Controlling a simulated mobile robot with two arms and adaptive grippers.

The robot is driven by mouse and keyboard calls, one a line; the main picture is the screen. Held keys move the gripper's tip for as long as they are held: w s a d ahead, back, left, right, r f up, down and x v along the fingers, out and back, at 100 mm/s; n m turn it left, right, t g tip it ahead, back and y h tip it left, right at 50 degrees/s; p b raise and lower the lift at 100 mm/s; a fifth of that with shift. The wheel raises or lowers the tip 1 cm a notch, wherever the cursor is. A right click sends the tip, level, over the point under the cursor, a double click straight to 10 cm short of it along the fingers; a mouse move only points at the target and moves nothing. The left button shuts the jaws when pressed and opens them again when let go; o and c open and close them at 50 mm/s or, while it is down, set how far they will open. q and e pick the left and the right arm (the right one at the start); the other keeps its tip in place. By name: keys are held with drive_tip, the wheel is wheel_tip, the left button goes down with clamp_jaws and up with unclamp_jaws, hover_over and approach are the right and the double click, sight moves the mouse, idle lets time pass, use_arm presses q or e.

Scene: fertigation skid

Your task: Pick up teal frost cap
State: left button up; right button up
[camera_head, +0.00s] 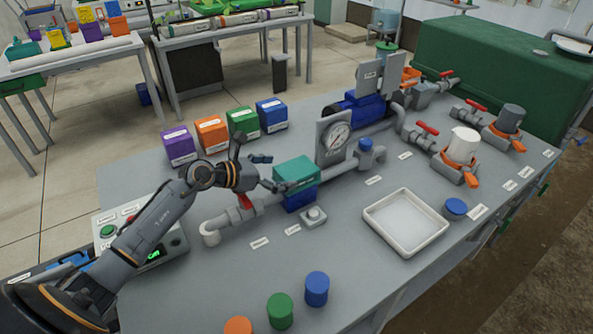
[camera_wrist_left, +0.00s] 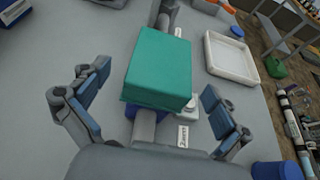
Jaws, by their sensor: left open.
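The teal frost cap (camera_head: 297,172) is a box-shaped cover sitting over a blue body on the grey pipe. In the left wrist view the teal frost cap (camera_wrist_left: 158,68) lies ahead, between and beyond my fingers. My left gripper (camera_head: 262,168) is open, just left of the cap, with its fingers apart and not visibly touching it. In the left wrist view my left gripper (camera_wrist_left: 152,118) shows a finger on each side, with nothing held. My right gripper is not in view.
A red-handled valve (camera_head: 246,203) sits on the pipe just under my gripper. A pressure gauge (camera_head: 336,138) stands behind the cap. Several coloured boxes (camera_head: 212,134) stand at the back left. A white tray (camera_head: 405,221) lies to the right. Coloured caps (camera_head: 317,288) stand along the front.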

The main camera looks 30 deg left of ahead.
sight(288, 171)
use_arm(q)
drive_tip(key=p+x, duration=0.1)
drive_tip(key=x, duration=0.4)
drive_tip(key=shift+d+r, duration=0.1)
drive_tip(key=shift+r, duration=0.05)
drive_tip(key=shift+w+d+f, duration=0.1)
drive_tip(key=shift+w+f, duration=0.1)
drive_tip(key=c, duration=1.2)
